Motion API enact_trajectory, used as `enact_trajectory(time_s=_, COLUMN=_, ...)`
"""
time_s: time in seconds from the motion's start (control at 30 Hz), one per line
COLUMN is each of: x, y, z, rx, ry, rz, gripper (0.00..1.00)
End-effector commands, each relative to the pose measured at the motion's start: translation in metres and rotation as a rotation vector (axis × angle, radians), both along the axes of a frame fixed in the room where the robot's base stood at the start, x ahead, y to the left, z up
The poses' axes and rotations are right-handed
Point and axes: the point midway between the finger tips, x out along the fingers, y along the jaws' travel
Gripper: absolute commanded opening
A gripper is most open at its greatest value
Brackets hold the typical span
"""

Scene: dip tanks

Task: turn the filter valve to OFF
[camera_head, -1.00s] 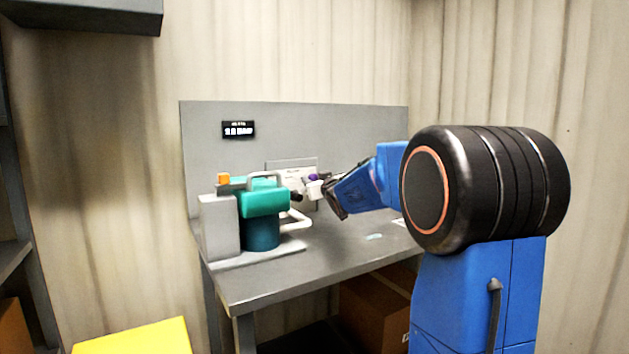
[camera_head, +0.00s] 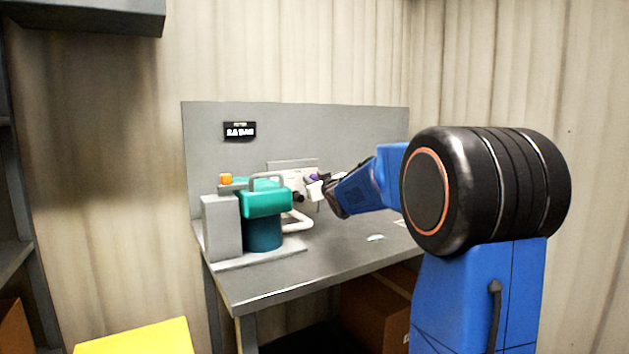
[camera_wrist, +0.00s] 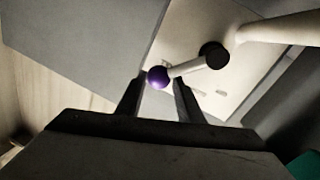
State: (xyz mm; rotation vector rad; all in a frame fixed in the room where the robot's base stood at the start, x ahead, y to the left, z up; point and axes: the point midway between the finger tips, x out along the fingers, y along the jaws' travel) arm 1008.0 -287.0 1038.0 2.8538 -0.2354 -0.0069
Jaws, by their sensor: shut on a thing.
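The filter valve shows in the wrist view as a pale lever (camera_wrist: 186,67) with a black hub (camera_wrist: 214,55) and a purple ball (camera_wrist: 158,77) at its end. A white pipe (camera_wrist: 275,30) runs off from beside the hub. In the head view the purple ball (camera_head: 314,177) is small, at the right of the pump, in front of a pale panel. My gripper (camera_wrist: 158,82) is shut on the purple ball, which sits between its fingertips. In the head view my gripper (camera_head: 328,192) reaches in from the right. The valve's markings are too small to read.
A teal pump (camera_head: 264,200) with a grey box (camera_head: 221,228) and an orange knob (camera_head: 226,179) stands on the left of the grey bench (camera_head: 320,265). A small display (camera_head: 240,131) hangs on the back panel. A yellow surface (camera_head: 135,338) is at lower left. The bench's front right is mostly clear.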

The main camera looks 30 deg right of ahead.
Motion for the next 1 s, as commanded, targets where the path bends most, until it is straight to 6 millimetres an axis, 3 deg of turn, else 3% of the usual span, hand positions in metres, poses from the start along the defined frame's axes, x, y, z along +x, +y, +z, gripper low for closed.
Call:
enact_trajectory(time_s=0.37, x=-0.001, y=0.009, z=0.006, rx=-0.239, ry=-0.002, rz=0.0, gripper=0.0)
enact_trajectory(time_s=1.0, x=-0.002, y=0.058, z=0.008, rx=-0.847, ry=-0.019, rz=0.002, gripper=0.0)
